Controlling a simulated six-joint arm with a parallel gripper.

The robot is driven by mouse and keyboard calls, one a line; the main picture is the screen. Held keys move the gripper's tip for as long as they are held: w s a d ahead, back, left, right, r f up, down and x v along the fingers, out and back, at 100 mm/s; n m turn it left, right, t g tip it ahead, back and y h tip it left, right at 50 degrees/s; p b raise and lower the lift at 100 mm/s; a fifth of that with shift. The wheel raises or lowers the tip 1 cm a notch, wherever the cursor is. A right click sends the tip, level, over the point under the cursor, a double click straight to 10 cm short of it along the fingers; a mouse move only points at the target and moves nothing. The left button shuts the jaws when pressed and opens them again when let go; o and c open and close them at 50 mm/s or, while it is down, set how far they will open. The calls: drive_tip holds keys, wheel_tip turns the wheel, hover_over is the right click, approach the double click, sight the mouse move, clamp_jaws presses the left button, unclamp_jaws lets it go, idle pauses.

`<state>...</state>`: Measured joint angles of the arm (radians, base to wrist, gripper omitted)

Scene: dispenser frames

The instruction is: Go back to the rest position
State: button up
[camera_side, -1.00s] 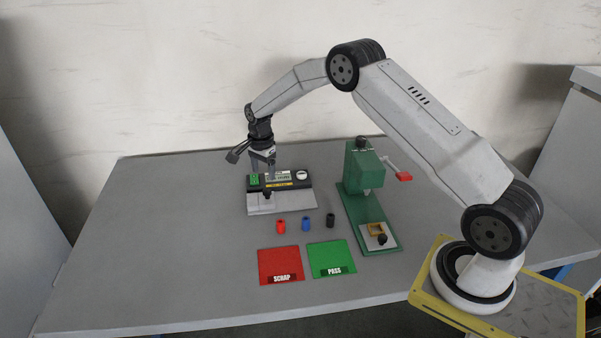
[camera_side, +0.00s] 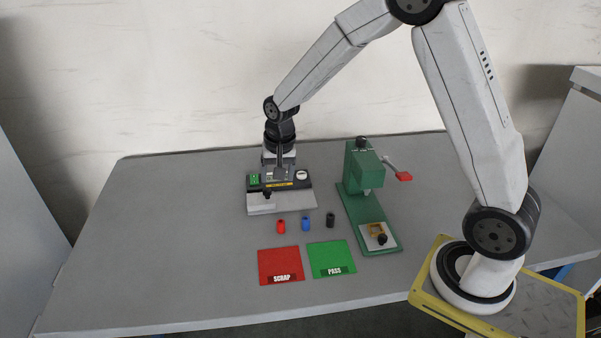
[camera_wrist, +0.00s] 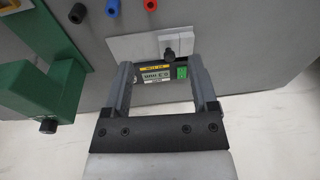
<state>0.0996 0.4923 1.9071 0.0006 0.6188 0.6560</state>
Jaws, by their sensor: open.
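My gripper (camera_side: 279,170) is in the side view at the back of the table, at the grey and black test device (camera_side: 281,203). It points down and partly covers the device's upper panel. In the wrist view my gripper (camera_wrist: 160,70) is open, with its two fingers spread apart. The device's display panel (camera_wrist: 157,77) shows between the fingers, and nothing is held. How much height lies between the fingertips and the device is hard to tell.
A green press (camera_side: 357,180) with a red-handled lever (camera_side: 403,176) stands to the right. Red (camera_side: 281,225), blue (camera_side: 305,223) and black (camera_side: 330,220) cylinders stand in front of the device. A red SCRAP mat (camera_side: 280,262) and green PASS mat (camera_side: 330,256) lie nearer. The left table is clear.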

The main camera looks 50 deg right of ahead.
drive_tip(key=s+a+r+n, duration=0.1)
drive_tip(key=s+n, duration=0.3)
drive_tip(key=s, duration=0.4)
drive_tip(key=s+a+n+t, duration=0.1)
drive_tip(key=s+a+n, duration=0.2)
drive_tip(key=s, duration=0.5)
drive_tip(key=shift+s+a+r+n, duration=0.25)
drive_tip(key=shift+s+r+n, duration=0.1)
drive_tip(key=shift+n, duration=0.45)
